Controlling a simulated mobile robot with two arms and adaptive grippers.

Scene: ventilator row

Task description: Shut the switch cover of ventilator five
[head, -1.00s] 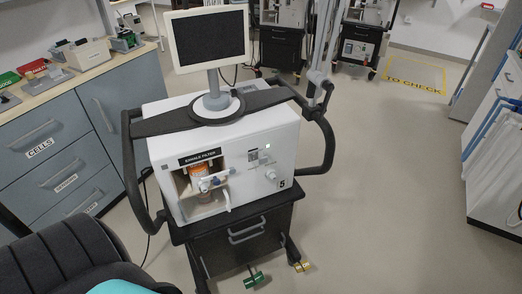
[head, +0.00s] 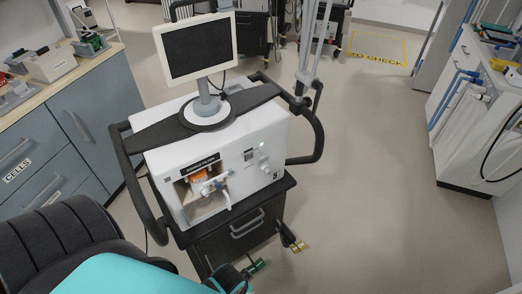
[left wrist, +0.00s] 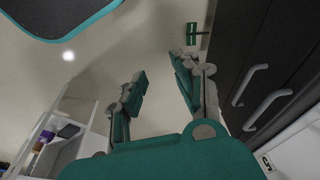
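Ventilator five (head: 245,165) is a white box with a dark screen (head: 197,46) above it, standing on a black drawer cart (head: 225,245). A "5" is at its front lower right. Its front has a filter bay, a small green light and a knob (head: 265,165). The switch cover is too small to tell from the other fittings. My left gripper (head: 232,281) is low at the cart's front left, partly cut off by the picture edge. In the left wrist view the left gripper (left wrist: 160,85) is open and empty, beside the cart's drawers. My right gripper is out of view.
The floor at right is free.

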